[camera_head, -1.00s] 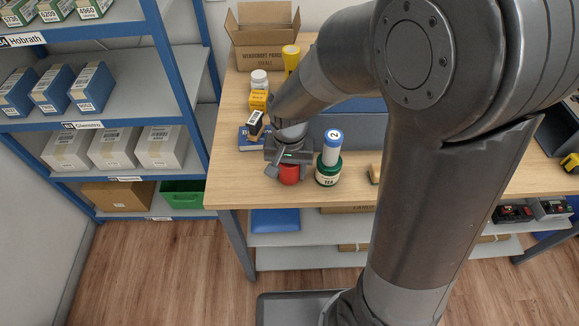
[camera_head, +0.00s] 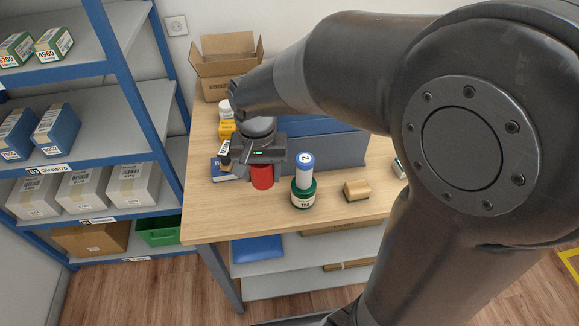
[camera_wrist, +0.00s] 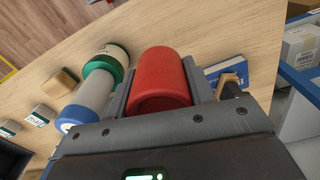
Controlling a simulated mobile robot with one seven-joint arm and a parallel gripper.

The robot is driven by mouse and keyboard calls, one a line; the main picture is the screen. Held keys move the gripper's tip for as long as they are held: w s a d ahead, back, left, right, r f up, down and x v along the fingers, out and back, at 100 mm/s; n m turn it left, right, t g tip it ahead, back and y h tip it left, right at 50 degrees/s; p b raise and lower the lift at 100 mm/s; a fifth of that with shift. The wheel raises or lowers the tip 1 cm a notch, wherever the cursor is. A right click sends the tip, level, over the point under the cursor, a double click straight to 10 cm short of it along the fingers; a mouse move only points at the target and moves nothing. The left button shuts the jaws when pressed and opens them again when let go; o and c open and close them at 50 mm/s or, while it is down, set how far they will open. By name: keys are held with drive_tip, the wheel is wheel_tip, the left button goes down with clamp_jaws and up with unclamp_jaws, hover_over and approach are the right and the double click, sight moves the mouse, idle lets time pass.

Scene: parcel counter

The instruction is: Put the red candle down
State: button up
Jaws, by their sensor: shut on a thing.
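The red candle (camera_head: 263,177) is a short red cylinder between the fingers of my gripper (camera_head: 262,172). In the wrist view the candle (camera_wrist: 160,80) lies between the two dark fingers, and my gripper (camera_wrist: 160,92) is shut on it. It is over the left part of the wooden counter (camera_head: 330,211). I cannot tell whether its base touches the wood. A green tea tin (camera_head: 303,195) stands just to its right, with a white and blue cylinder marked 2 (camera_head: 304,170) on top.
A yellow box (camera_head: 226,130), a white jar (camera_head: 225,108) and an open carton (camera_head: 228,70) stand behind. A tan block (camera_head: 356,190) lies right of the tin. The front counter strip is clear.

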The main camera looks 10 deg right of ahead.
wheel_tip(320, 180, up, 20)
drive_tip(key=w+d+r+m, duration=0.1)
drive_tip(key=w+d+m, duration=0.5)
drive_tip(key=d, duration=0.9)
drive_tip(key=w+d+r+m, duration=0.1)
drive_tip(key=w+d+m, duration=0.2)
drive_tip(key=w+d, duration=0.85)
drive_tip(key=s+d+f+m, duration=0.1)
drive_tip(key=s+d+m, duration=0.25)
drive_tip(key=d, duration=0.85)
drive_tip(key=s+d+m, duration=0.3)
drive_tip(key=s+d, duration=0.1)
drive_tip(key=d, duration=0.8)
drive_tip(key=s+d+f+m, duration=0.1)
drive_tip(key=s+d+m, duration=0.25)
drive_tip(key=d, duration=0.95)
wheel_tip(320, 180, down, 18)
drive_tip(key=n, duration=0.1)
drive_tip(key=w+a+f, duration=0.1)
drive_tip(key=w+f, duration=0.1)
drive_tip(key=w, duration=0.1)
drive_tip(key=w+a+f, duration=0.1)
drive_tip(key=w+f, duration=0.1)
drive_tip(key=w, duration=0.1)
drive_tip(key=w+a+f, duration=0.2)
drive_tip(key=w+f, duration=0.1)
drive_tip(key=w, duration=0.1)
drive_tip(key=shift+w+f, duration=0.1)
drive_tip(key=shift+f, duration=1.9)
